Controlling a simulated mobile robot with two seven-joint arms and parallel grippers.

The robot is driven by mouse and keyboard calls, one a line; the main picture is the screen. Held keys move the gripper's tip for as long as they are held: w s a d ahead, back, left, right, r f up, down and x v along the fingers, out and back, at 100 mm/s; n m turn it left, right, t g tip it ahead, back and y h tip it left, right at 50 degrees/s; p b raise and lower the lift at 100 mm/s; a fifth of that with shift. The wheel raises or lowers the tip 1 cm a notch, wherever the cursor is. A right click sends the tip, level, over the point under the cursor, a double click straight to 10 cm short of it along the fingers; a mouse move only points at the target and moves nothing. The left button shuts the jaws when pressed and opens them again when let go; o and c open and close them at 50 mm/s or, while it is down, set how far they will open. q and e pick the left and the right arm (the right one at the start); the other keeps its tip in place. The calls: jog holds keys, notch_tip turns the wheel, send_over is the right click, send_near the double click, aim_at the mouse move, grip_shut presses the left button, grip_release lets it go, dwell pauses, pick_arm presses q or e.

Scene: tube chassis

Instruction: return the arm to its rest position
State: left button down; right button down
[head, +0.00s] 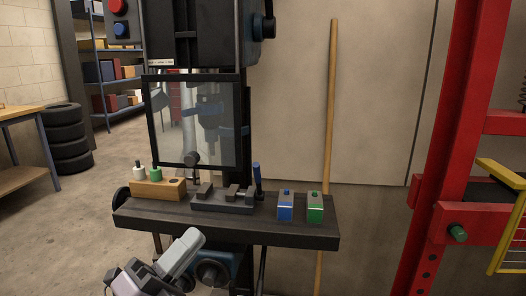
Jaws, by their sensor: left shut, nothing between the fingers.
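My left gripper (192,240) is in the lower left of the head view, in front of and below the front edge of the dark machine table (230,228). Its grey fingers are together and point up and to the right, with nothing held. Part of my left arm shows beneath it at the bottom edge. My right gripper is not in view.
On the table are a wooden block (158,190) with small bottles, a dark vise (222,199), and a blue box (285,206) and green box (314,207). A clear guard (195,120) hangs above. A red frame (455,130) stands right; tires (66,138) left.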

pick_arm(q)
jog(key=s+a+f+n+g+y, duration=0.1)
jog(key=s+a+f+n+y, duration=0.15)
jog(key=f+n+y, duration=0.55)
jog(key=s+a+f+n+y, duration=0.1)
jog(key=a+f+n+y, duration=0.2)
jog(key=f+n, duration=0.8)
jog(key=s+a+f+n+g+y, duration=0.25)
jog(key=s+f+n+g, duration=0.4)
jog(key=s+f, duration=0.75)
notch_tip(320, 180, up, 8)
jog(key=w+p, duration=0.1)
jog(key=p, duration=1.1)
jog(key=shift+w+a+y, duration=0.35)
jog(key=shift+a, duration=0.05)
jog(key=shift+f, duration=0.15)
jog(key=shift+t, duration=0.25)
